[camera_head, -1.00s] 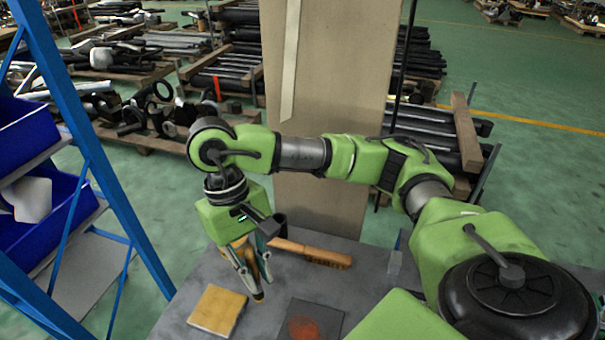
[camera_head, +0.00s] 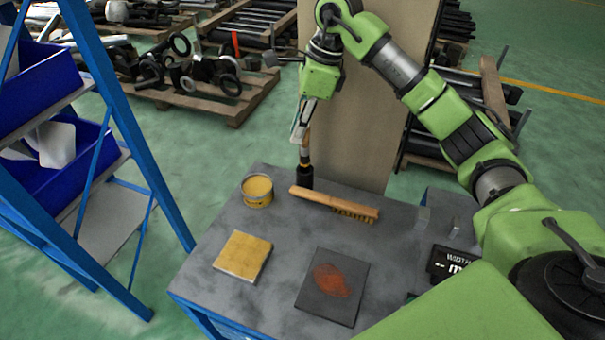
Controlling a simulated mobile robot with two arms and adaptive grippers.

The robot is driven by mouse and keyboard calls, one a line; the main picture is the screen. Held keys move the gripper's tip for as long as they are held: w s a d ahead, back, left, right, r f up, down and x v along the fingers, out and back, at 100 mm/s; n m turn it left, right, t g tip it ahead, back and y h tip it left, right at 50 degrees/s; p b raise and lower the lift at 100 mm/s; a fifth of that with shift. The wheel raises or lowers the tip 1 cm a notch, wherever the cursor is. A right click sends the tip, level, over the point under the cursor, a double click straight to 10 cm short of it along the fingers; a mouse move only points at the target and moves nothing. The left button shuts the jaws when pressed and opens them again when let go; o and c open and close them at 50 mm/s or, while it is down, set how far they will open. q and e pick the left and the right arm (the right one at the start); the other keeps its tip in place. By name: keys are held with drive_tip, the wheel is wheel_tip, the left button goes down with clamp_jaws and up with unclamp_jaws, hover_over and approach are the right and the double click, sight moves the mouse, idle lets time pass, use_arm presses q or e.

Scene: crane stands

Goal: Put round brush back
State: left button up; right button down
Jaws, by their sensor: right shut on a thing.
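My right gripper (camera_head: 302,132) is at the back of the grey table (camera_head: 215,225), pointing down. It is shut on the round brush (camera_head: 305,152), whose yellowish-brown handle shows below the fingers. The brush is about upright, directly above or partly in a narrow black cup (camera_head: 305,179) at the table's back edge. The brush's lower end is hard to tell from the cup, so I cannot tell how deep it sits. My left gripper is not in view.
A long wooden brush (camera_head: 335,203) lies just in front of the cup. A yellow tin (camera_head: 257,190) stands to its left. A yellow pad (camera_head: 242,256) and a dark plate (camera_head: 318,308) with a rusty patch lie nearer. A blue rack (camera_head: 120,150) stands left.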

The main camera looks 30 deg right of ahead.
sight(303, 146)
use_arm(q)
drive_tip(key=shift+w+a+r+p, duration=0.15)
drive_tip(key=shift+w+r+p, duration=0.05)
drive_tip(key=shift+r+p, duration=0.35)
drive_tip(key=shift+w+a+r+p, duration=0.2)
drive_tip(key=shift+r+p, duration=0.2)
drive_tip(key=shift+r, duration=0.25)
use_arm(e)
wheel_tip(303, 146, down, 8)
drive_tip(key=shift+f, duration=0.15)
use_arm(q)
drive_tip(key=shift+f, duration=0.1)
use_arm(e)
drive_tip(key=shift+f, duration=0.1)
drive_tip(key=c, duration=2)
unclamp_jaws()
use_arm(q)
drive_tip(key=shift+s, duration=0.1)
